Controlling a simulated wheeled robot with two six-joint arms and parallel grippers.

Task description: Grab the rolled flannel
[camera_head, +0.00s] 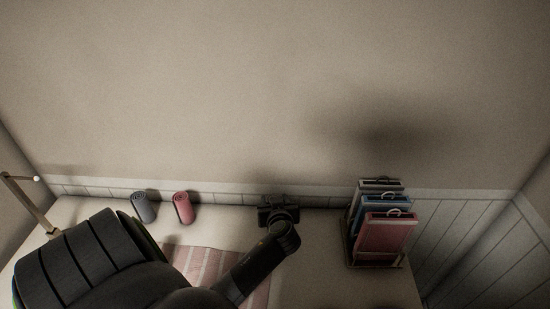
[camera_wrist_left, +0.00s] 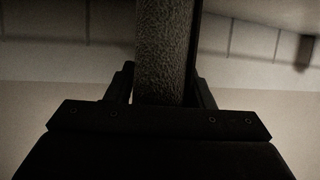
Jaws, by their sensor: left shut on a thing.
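My left gripper (camera_head: 278,204) is near the back wall, right of the middle of the counter. In the left wrist view a dark grey, rough-textured roll (camera_wrist_left: 165,50), which looks like a rolled flannel, stands between the fingers of the gripper (camera_wrist_left: 163,88), which is shut on it. In the head view the gripper hides most or all of this roll. A dark grey rolled flannel (camera_head: 143,207) and a red rolled flannel (camera_head: 183,207) stand apart from the gripper, at the back left. My right gripper is not in view.
A rack (camera_head: 376,262) holding grey, blue and red bag-like items with handles stands at the right end of the counter (camera_head: 320,262). A striped pink cloth (camera_head: 205,262) lies partly under my arm. A metal stand (camera_head: 36,210) is at the far left. The wall is close behind the gripper.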

